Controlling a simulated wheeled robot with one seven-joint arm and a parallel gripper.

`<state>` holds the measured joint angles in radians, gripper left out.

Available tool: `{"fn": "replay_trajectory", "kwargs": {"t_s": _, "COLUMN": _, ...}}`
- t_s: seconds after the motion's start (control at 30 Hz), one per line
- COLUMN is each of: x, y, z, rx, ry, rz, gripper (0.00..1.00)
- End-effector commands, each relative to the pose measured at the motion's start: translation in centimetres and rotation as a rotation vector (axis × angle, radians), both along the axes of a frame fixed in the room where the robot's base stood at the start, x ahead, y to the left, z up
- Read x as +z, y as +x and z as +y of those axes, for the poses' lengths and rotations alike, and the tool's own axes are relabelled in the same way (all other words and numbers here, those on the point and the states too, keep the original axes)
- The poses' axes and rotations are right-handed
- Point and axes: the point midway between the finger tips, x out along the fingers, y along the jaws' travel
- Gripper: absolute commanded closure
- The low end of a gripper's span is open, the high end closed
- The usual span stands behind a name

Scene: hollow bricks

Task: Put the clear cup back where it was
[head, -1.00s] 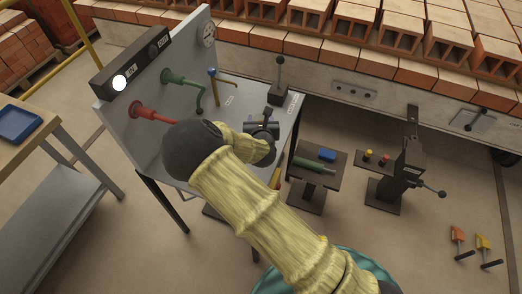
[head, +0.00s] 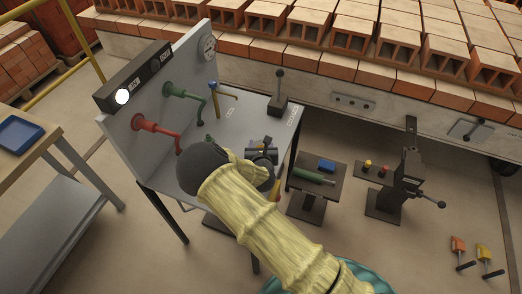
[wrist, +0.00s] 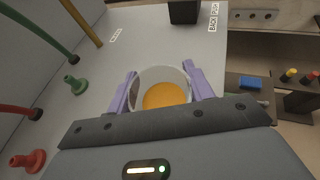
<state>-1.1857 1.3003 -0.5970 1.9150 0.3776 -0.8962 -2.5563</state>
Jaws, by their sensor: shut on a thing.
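The clear cup (wrist: 160,76) is between the two purple fingers of my gripper (wrist: 160,92) in the wrist view. It is see-through, with orange showing inside its lower part. My gripper is shut on it. In the head view my gripper (head: 262,151) is over the grey bench (head: 240,118), near its right side. The cup cannot be made out there. I cannot tell whether the cup touches the bench top.
A red pipe (head: 158,127) and a green pipe (head: 186,93) stick out from the bench's back panel. A black lever (head: 279,88) stands at the bench's far side. A dark stand (head: 318,185) with a blue block (head: 327,165) is to the right.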

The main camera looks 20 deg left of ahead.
Motion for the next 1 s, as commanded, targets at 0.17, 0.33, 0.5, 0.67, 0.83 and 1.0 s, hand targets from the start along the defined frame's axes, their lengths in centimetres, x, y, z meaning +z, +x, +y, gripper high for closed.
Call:
{"fn": "replay_trajectory", "kwargs": {"t_s": 0.17, "x": -2.5, "y": 0.0, "z": -0.1, "rx": 0.000, "ry": -0.001, "rz": 0.002, "gripper": 0.78}}
{"fn": "replay_trajectory", "kwargs": {"t_s": 0.33, "x": -3.3, "y": 0.0, "z": -0.1, "rx": -0.001, "ry": 0.001, "rz": 0.000, "gripper": 0.78}}
{"fn": "replay_trajectory", "kwargs": {"t_s": 0.5, "x": -3.3, "y": 0.0, "z": -0.1, "rx": -0.001, "ry": 0.000, "rz": 0.000, "gripper": 0.78}}
{"fn": "replay_trajectory", "kwargs": {"t_s": 0.67, "x": -3.5, "y": 0.0, "z": -0.1, "rx": -0.001, "ry": 0.000, "rz": 0.000, "gripper": 0.41}}
{"fn": "replay_trajectory", "kwargs": {"t_s": 0.83, "x": -3.5, "y": 0.0, "z": -0.1, "rx": -0.001, "ry": -0.001, "rz": 0.001, "gripper": 0.27}}
{"fn": "replay_trajectory", "kwargs": {"t_s": 1.0, "x": -3.5, "y": 0.0, "z": -0.1, "rx": -0.001, "ry": -0.001, "rz": 0.001, "gripper": 0.27}}
